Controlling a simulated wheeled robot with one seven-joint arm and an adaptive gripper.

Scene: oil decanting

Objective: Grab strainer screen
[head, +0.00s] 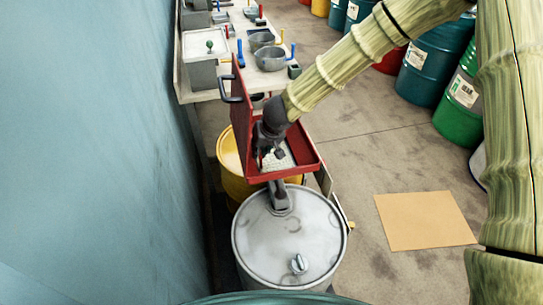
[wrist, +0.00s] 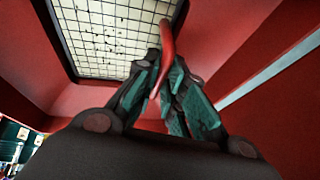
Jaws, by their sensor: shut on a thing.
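The strainer screen (wrist: 105,40) is a pale mesh grid with a dark frame, lying in the bottom of a red open box (head: 312,151). In the head view a pale part of the screen (head: 286,160) shows below my gripper (head: 268,160). In the wrist view a curved red handle (wrist: 166,45) rises at the screen's edge. My gripper (wrist: 162,92) is shut on this handle, which passes between its teal finger pads. The handle's join to the screen is not clear. My gripper and arm hide part of the box.
The box's red lid (head: 241,118) stands upright at left. A pale drum (head: 290,245) stands in front, and a yellow drum (head: 231,165) behind. A bench (head: 208,94) with bowls and tools is farther back. A tan sheet (head: 425,219) lies on otherwise open floor at right.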

